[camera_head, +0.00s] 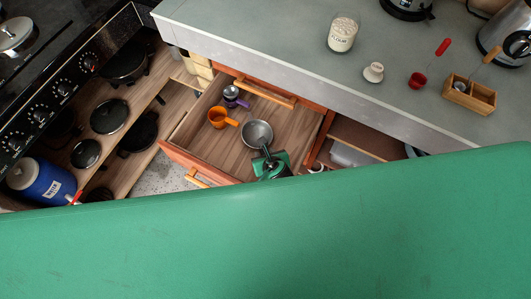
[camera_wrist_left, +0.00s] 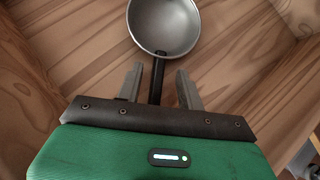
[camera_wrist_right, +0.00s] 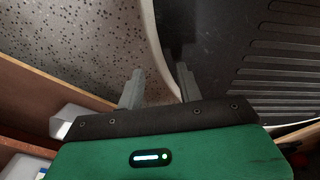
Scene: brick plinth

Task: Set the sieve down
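The sieve (camera_head: 257,133) is a round grey metal bowl with a black handle. It is in the open wooden drawer (camera_head: 205,125) and appears to rest on its floor. In the left wrist view the sieve (camera_wrist_left: 164,24) is ahead of my left gripper (camera_wrist_left: 158,84), with its handle between the two fingers. The fingers are open, with a visible gap on each side of the handle. In the head view my left gripper (camera_head: 267,157) is at the handle end. My right gripper (camera_wrist_right: 160,86) is open and empty, outside the head view.
An orange cup (camera_head: 218,117) and a purple-and-metal item (camera_head: 232,96) share the drawer, left of the sieve. The counter (camera_head: 300,50) above holds a jar (camera_head: 342,34) and a wooden box (camera_head: 468,95). Pans stand on shelves at left. My green body covers the lower head view.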

